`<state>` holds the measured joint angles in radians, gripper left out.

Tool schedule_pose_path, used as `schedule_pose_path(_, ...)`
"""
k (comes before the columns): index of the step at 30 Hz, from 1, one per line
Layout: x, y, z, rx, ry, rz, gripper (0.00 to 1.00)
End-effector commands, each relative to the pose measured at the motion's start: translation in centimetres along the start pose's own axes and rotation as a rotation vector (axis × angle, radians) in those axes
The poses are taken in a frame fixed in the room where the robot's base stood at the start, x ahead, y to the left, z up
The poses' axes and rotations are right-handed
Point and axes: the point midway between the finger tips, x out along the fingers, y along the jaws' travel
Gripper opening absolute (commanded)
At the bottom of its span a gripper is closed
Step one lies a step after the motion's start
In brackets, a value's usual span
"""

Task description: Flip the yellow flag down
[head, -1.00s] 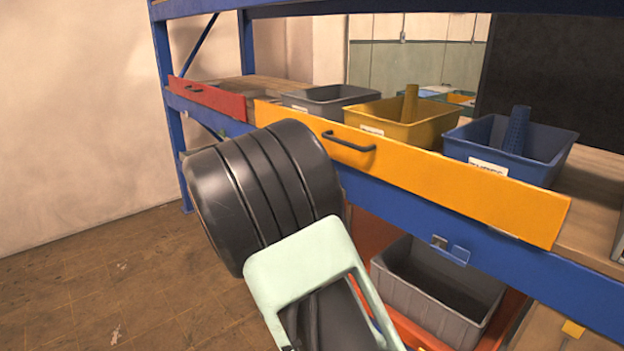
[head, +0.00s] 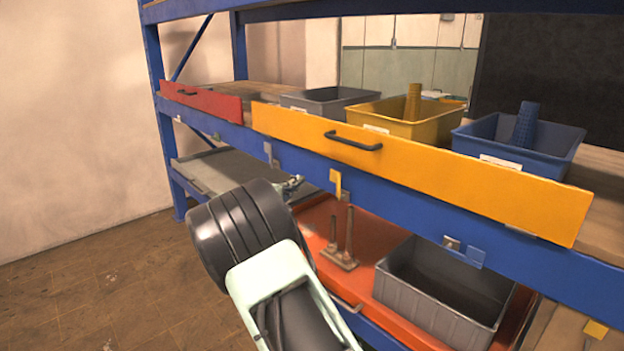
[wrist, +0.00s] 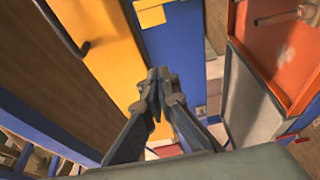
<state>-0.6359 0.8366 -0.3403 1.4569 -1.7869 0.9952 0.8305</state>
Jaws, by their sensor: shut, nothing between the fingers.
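A small yellow flag (head: 336,184) sits on the front of the blue shelf beam, below the long yellow panel. A small grey bracket (head: 346,197) is at its lower right. The flag also shows at the top of the wrist view (wrist: 151,16), beyond my fingertips. My gripper (head: 293,183) is in front of the shelf, left of the flag and apart from it. In the wrist view my gripper (wrist: 158,76) has its fingertips together with nothing between them. My forearm hides part of the lower shelf.
The yellow panel (head: 450,176) with a black handle stands above the beam. A blue flag (head: 475,257) hangs on the beam to the right, and a grey one (head: 268,149) is to the left. Below are an orange tray (head: 310,222) and a grey bin (head: 420,312).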

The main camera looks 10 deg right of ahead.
Motion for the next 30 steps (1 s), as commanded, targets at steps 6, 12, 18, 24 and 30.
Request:
schedule_pose_path(6,3.9,0.0,0.2,-0.001,-0.005,0.001,0.0)
schedule_pose_path(12,7.5,0.0,0.2,-0.001,-0.003,0.001,0.0)
schedule_pose_path(18,9.3,0.1,0.6,-0.001,-0.001,-0.001,0.0)
schedule_pose_path(24,8.6,0.1,2.3,-0.001,-0.001,0.0,0.0)
schedule_pose_path(30,8.1,0.1,3.5,-0.001,-0.001,0.001,0.0)
